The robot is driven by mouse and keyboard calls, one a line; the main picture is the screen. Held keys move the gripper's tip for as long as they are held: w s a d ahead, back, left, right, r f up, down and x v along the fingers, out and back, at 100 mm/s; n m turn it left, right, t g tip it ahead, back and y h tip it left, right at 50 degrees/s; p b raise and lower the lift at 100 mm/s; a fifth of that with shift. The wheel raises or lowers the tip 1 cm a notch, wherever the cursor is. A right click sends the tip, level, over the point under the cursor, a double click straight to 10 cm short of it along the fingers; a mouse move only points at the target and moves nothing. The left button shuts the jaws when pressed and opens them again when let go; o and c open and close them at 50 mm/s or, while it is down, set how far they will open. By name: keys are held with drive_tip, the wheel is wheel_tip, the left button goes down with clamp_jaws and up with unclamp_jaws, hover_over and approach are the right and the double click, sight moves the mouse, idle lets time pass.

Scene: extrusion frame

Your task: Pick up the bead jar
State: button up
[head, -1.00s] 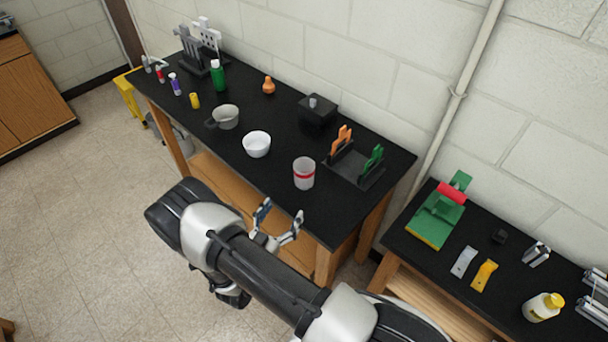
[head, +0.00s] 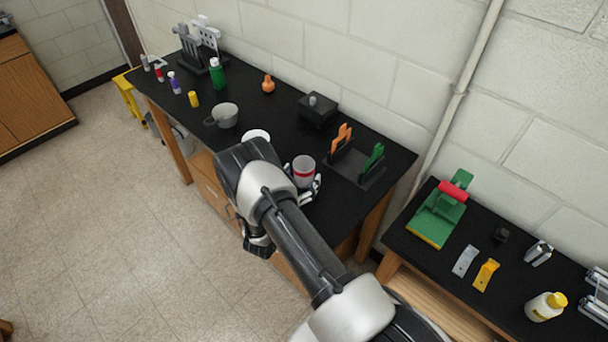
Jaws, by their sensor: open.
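A pale, translucent jar with a red band (head: 304,171), which looks like the bead jar, stands upright near the front edge of the black bench. My gripper (head: 302,184) is open at the jar, with one finger showing at its left side and the other at its lower right. Whether the fingers touch the jar cannot be told. My arm hides part of the gripper.
A white bowl (head: 257,135), partly hidden by my arm, stands left of the jar. A grey mug (head: 223,115) is farther left. A dark holder with orange and green tools (head: 357,165) stands close on the right. A black box (head: 318,109) is behind.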

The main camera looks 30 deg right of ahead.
drive_tip(key=shift+c, duration=0.4)
drive_tip(key=c, duration=1.1)
drive_tip(key=shift+a+r, duration=0.1)
